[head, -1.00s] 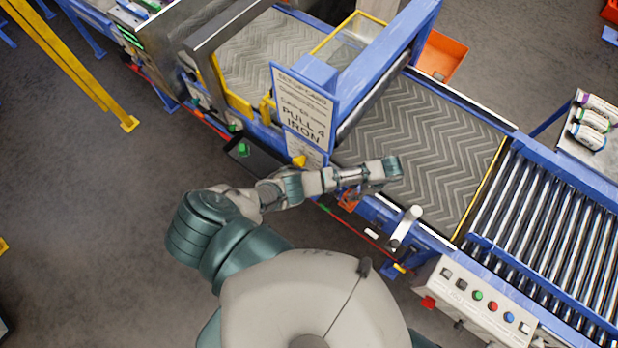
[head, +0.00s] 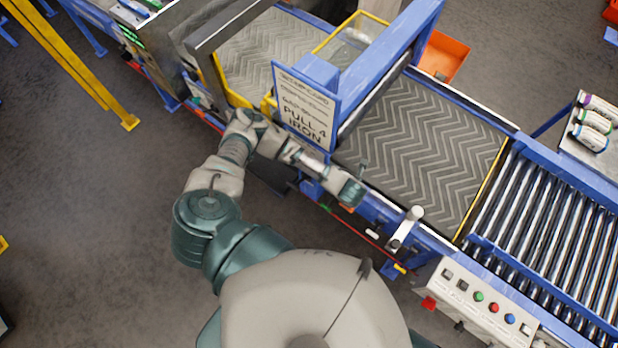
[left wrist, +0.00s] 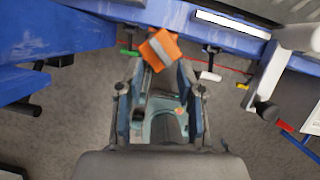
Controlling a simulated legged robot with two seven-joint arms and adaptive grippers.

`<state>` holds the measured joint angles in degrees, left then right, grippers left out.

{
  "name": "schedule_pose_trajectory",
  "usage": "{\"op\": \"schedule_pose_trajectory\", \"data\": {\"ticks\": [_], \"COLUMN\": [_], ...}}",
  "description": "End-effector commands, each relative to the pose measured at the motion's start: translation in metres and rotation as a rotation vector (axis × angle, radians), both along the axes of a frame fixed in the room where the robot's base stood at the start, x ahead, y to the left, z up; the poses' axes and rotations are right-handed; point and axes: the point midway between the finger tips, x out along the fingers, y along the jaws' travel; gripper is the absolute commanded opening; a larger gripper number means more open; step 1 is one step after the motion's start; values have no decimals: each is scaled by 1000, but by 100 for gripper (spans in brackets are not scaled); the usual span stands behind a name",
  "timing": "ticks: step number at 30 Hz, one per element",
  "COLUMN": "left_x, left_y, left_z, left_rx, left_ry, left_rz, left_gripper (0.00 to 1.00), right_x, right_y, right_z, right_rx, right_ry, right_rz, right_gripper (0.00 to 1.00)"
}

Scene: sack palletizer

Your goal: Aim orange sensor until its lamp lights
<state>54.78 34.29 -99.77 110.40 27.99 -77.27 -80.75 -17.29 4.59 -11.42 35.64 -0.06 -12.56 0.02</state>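The orange sensor (left wrist: 160,50) shows in the left wrist view as a tilted orange block with a grey band, beside the blue conveyor frame. My left gripper (left wrist: 160,66) has its two fingers apart, with the sensor at and just beyond the fingertips. I cannot tell whether either finger touches it. In the head view my left arm reaches over the conveyor's near side, and the wrist mostly covers the sensor, leaving a small orange patch (head: 346,208). The sensor's lamp cannot be made out. My right gripper is not in view.
The blue-framed conveyor (head: 430,150) has a grey chevron belt. A sign board (head: 303,108) stands close behind my left forearm. A white post (head: 405,229) sticks out right of the wrist, above a control box (head: 480,305). Open floor (head: 90,220) lies at left.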

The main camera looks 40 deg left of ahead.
Motion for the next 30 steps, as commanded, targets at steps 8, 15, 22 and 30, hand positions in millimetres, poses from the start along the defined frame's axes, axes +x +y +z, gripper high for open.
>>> {"op": "schedule_pose_trajectory", "data": {"ticks": [8,15,22,30], "left_x": [-22,-42,-58,-66], "left_y": [-5,-9,-51,-100], "left_z": [58,107,111,115], "left_rx": [-3,-3,-198,-507], "left_ry": [-3,-3,19,73], "left_rz": [1,1,140,444], "left_gripper": [38,38,38,38], "right_x": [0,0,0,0], "right_y": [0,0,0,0], "right_z": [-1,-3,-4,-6], "right_rx": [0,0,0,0], "right_ry": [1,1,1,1], "right_rz": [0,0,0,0], "right_gripper": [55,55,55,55]}}
